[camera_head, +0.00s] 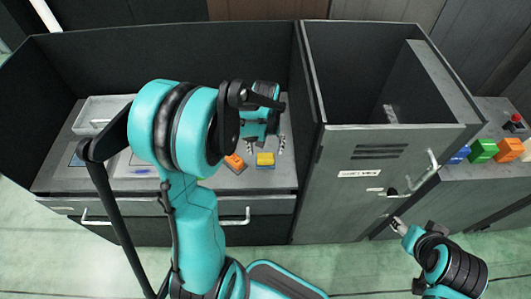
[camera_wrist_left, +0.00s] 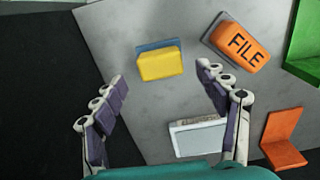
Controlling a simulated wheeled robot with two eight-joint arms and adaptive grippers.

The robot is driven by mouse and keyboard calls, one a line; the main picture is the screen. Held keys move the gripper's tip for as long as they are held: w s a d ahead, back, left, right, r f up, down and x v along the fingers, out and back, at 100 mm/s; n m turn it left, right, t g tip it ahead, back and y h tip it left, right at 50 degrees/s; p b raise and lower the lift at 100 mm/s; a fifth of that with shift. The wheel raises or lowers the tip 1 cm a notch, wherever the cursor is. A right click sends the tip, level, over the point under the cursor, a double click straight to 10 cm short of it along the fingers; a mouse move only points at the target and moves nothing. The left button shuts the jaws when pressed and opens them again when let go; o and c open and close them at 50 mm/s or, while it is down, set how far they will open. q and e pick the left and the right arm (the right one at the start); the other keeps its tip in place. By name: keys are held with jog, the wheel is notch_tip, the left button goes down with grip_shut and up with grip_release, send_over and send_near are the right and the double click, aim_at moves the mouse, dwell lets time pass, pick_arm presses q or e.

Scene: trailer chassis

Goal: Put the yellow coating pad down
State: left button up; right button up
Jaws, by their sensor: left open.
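The yellow coating pad (camera_head: 265,159) lies on the grey desk top (camera_head: 260,182) below my left gripper in the head view. In the left wrist view the yellow pad (camera_wrist_left: 160,65) sits on the grey surface with a blue strip along its far edge. My left gripper (camera_head: 266,146) is open; in the wrist view its two fingers (camera_wrist_left: 162,95) are spread wide with nothing between them, and the pad is beyond the fingertips, apart from them. My right gripper (camera_head: 398,226) is at the lower right of the head view, in front of the cabinet; its jaws are too small to read.
An orange block marked FILE (camera_wrist_left: 241,46) lies right of the pad. A pale flat piece (camera_wrist_left: 198,137), an orange angled piece (camera_wrist_left: 284,138) and a green piece (camera_wrist_left: 306,45) are nearby. A tall grey cabinet (camera_head: 340,210) stands right of the desk. Several coloured blocks sit farther right.

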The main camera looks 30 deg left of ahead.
aim_at(266, 156)
pick_arm(q)
notch_tip(266, 156, up, 7)
jog(key=p, duration=0.2)
jog(key=s+d+r+m+t, duration=0.6)
jog(key=s+d+r+t, duration=0.1)
jog(key=s+d, duration=0.3)
jog(key=shift+s+d+r, duration=0.3)
jog(key=shift+s+r, duration=0.15)
jog(key=shift+s, duration=0.05)
jog(key=shift+a, duration=0.1)
